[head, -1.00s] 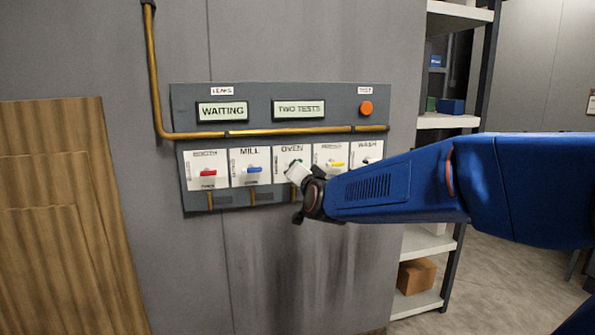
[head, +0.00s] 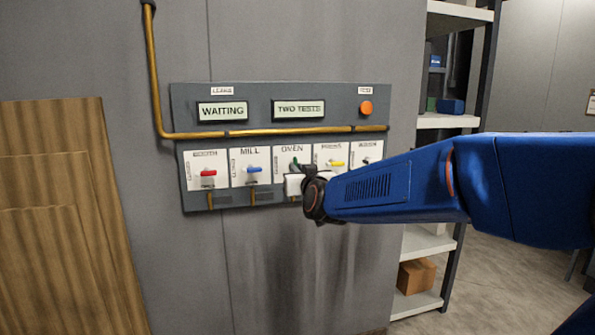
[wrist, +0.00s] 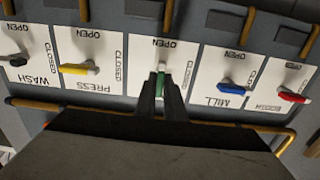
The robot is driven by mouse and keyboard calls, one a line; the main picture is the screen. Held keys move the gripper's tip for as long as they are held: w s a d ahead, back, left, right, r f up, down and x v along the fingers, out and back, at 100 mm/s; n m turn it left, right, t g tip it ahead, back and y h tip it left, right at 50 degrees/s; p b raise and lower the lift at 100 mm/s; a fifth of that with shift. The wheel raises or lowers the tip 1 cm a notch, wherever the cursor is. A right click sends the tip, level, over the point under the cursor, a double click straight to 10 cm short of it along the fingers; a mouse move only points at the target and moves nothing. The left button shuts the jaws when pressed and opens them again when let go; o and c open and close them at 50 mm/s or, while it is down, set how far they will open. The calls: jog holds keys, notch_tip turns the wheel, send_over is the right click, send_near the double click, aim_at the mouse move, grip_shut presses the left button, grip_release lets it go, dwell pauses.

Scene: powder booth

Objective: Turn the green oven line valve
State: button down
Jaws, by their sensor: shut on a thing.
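The green oven valve handle (head: 295,163) is on the white OVEN plate, third from the left on the grey wall panel. In the wrist view the green handle (wrist: 160,78) points along the picture's vertical, toward the word OPEN, and sits between my fingertips. My gripper (head: 296,176) is in front of the lower part of the OVEN plate and hides some of it. In the wrist view my gripper (wrist: 160,92) is shut on the green handle.
The red booth handle (head: 208,173), blue mill handle (head: 253,169) and yellow press handle (head: 334,163) lie roughly sideways. The dark wash handle (wrist: 16,58) is at the panel's other end. Displays read WAITING (head: 222,111) and TWO TESTS (head: 299,109). An orange button (head: 366,108) sits at upper right.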

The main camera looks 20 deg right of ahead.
jog(key=shift+f, duration=0.15)
dwell(0.3)
jog(key=c, duration=1.8)
grip_release()
jog(key=shift+c, duration=0.2)
jog(key=shift+s, duration=0.15)
jog(key=s, duration=1.7)
jog(key=shift+s, duration=0.1)
